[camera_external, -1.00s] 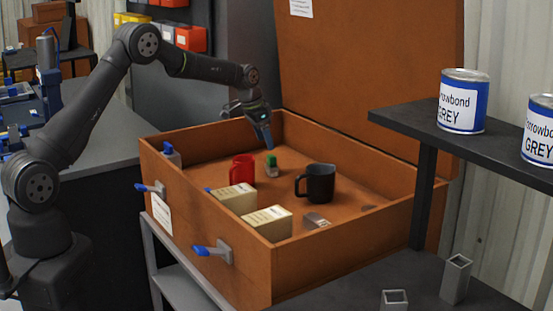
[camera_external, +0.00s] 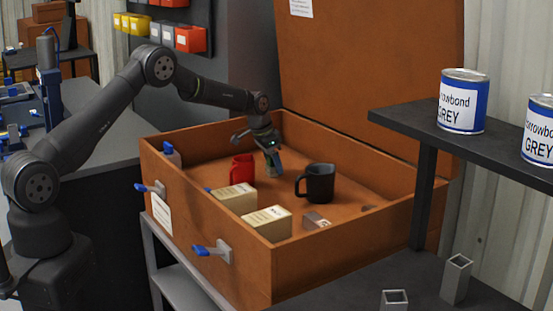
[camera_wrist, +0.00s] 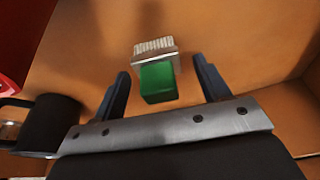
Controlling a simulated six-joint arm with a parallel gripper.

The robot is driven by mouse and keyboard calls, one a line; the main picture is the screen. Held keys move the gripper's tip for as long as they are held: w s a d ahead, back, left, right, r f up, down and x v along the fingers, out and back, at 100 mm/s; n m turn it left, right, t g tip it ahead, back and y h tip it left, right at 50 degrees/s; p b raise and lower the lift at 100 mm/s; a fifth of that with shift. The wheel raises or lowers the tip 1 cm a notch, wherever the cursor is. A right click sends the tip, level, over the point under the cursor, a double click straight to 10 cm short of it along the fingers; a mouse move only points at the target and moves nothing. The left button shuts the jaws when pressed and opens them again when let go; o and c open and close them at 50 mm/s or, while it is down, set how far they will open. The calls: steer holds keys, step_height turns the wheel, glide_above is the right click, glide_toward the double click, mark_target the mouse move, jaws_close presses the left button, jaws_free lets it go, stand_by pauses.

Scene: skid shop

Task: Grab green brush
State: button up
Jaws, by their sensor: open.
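The green brush (camera_wrist: 158,82) shows in the wrist view, with a green block handle and a pale bristle head. It lies between the two blue-grey fingers of my gripper (camera_wrist: 163,88), with a gap on each side. In the external view the brush (camera_external: 270,172) is mostly hidden by my gripper (camera_external: 273,160), which is open and points down into the orange crate (camera_external: 340,258). Whether the fingertips are level with the brush I cannot tell.
A red mug (camera_external: 242,168) stands just left of the gripper and a black mug (camera_external: 318,184) stands to its right. Two cream boxes (camera_external: 236,199) (camera_external: 266,223) and a small metal-ended item (camera_external: 316,220) lie nearer the front. The crate walls and raised lid (camera_external: 370,70) bound the space.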

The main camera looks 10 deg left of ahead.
steer(key=c, duration=1.1)
steer(key=shift+o, duration=0.2)
